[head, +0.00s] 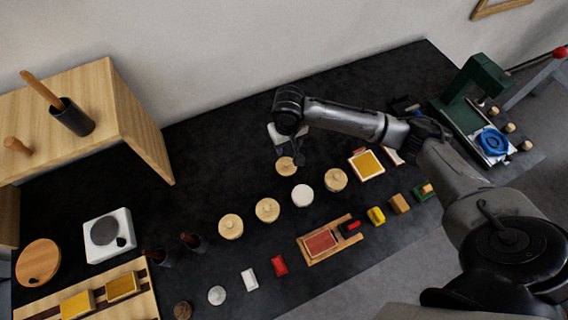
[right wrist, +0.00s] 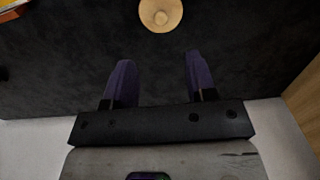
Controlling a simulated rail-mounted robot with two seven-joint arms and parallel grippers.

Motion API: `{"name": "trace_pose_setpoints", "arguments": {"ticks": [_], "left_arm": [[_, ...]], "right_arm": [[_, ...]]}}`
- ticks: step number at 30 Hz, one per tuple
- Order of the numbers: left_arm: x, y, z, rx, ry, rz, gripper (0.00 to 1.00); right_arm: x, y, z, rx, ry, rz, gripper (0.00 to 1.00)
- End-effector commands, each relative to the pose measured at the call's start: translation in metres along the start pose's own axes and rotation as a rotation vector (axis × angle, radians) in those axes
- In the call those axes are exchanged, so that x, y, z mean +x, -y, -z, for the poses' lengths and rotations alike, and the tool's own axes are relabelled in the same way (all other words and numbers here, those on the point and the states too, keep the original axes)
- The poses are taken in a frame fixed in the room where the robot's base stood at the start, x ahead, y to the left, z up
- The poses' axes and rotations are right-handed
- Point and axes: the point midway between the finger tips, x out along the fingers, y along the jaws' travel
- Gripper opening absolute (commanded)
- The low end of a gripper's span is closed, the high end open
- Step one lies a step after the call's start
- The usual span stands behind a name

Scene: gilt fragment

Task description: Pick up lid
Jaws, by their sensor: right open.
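A round, pale wooden lid with a small knob (head: 286,167) is on the black table, below my right gripper in the head view. In the right wrist view the lid (right wrist: 160,14) is at the top edge, partly cut off, ahead of the fingertips and roughly centred between them. My right gripper (head: 288,150) is open and empty; its two spread fingers (right wrist: 159,62) do not touch the lid. Similar round wooden tops (head: 230,227), (head: 267,210) and (head: 336,179) stand nearby, with a white round piece (head: 302,195) among them. My left gripper is not in view.
A wooden tray with a red pad (head: 342,225) and small coloured blocks lie towards the front. A gold-topped box (head: 366,164) is right of the lid. A green press (head: 465,98) stands far right, a wooden shelf (head: 140,120) at left. The table behind the lid is mostly clear.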

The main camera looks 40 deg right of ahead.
Motion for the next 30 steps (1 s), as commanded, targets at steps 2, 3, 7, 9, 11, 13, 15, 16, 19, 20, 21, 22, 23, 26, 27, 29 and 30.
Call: {"name": "trace_pose_setpoints", "arguments": {"ticks": [2,3,7,9,11,13,15,16,19,20,21,22,23,26,27,29,30], "left_arm": [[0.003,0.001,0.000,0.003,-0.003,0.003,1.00],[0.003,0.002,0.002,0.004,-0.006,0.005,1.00],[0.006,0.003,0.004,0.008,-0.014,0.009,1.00],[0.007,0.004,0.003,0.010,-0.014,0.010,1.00],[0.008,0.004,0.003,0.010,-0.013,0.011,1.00],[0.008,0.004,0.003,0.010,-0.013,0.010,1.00],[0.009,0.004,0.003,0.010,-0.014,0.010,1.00],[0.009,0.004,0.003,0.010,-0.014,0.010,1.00],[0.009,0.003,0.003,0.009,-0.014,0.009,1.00],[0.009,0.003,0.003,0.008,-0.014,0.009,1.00],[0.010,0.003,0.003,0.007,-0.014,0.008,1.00],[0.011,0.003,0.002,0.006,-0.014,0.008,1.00],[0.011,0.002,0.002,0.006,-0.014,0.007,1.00],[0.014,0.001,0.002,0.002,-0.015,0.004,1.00],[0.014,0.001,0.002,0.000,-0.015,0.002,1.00],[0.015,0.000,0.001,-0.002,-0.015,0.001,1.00],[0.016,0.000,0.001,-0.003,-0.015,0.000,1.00]], "right_arm": [[0.015,0.000,-0.001,0.005,0.003,0.000,0.51],[0.022,0.000,-0.001,0.006,0.004,-0.001,0.51],[0.045,0.000,0.000,0.004,0.003,-0.001,0.51],[0.055,0.000,0.000,0.003,0.003,0.000,0.51],[0.062,0.000,0.000,0.003,0.002,0.000,0.51],[0.069,0.000,0.000,0.003,0.002,-0.001,0.51],[0.073,0.000,0.000,0.003,0.001,0.000,0.51],[0.075,0.000,0.000,0.003,0.001,0.000,0.51],[0.078,0.000,0.000,0.003,0.001,0.000,0.51],[0.079,0.000,0.000,0.003,0.001,0.000,0.51],[0.082,0.000,0.000,0.002,0.002,-0.001,0.51],[0.086,0.000,0.001,0.002,0.002,-0.001,0.51],[0.089,0.000,0.001,0.002,0.002,0.000,0.51],[0.104,0.000,0.003,0.002,0.002,-0.001,0.51],[0.109,0.000,0.003,0.003,0.002,-0.001,0.51],[0.116,0.000,0.003,0.002,0.002,-0.001,0.51],[0.120,0.000,0.003,0.002,0.001,-0.001,0.51]]}}
